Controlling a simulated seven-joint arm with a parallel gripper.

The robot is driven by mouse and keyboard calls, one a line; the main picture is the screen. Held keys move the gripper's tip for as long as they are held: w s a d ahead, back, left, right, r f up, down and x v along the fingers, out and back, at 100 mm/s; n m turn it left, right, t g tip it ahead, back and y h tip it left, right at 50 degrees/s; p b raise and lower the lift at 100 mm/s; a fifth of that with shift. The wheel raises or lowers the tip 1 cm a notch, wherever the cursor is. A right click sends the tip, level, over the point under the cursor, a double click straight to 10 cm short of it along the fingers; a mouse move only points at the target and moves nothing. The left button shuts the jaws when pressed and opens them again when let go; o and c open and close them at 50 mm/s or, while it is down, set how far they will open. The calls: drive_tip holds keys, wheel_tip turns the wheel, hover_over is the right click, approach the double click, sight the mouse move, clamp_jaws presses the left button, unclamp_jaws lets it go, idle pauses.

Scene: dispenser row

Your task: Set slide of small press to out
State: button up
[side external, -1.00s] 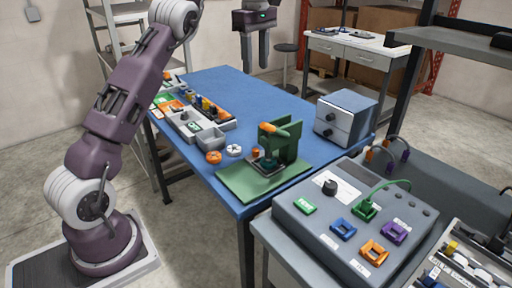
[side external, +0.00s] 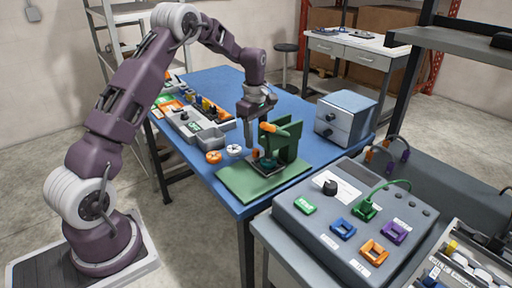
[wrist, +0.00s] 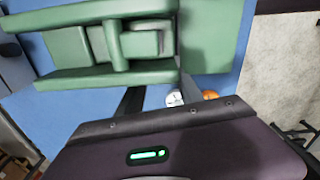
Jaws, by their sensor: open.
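The small press is green, with an upright frame (side external: 291,137), an orange handle (side external: 269,127) and a flat green base plate (side external: 236,183). It stands on the blue table's near end. A dark slide part (side external: 266,163) sits low at its front. My gripper (side external: 250,150) points down beside the press, just left of the handle, its fingers open and empty. Whether they touch the press I cannot tell. The wrist view shows the green press (wrist: 90,77) from close above, with my gripper (wrist: 160,98) below it in the picture. The slide's position is unclear there.
An orange round part (side external: 214,157) and a white round part (side external: 235,149) lie left of the press. A grey parts tray (side external: 206,138) is behind them. A blue-grey box with knobs (side external: 345,117) stands to the right. A grey control panel (side external: 330,225) is in front.

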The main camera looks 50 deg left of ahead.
sight(256, 150)
wheel_tip(256, 150, down, 4)
drive_tip(key=shift+f, duration=0.1)
clamp_jaws()
idle(1.5)
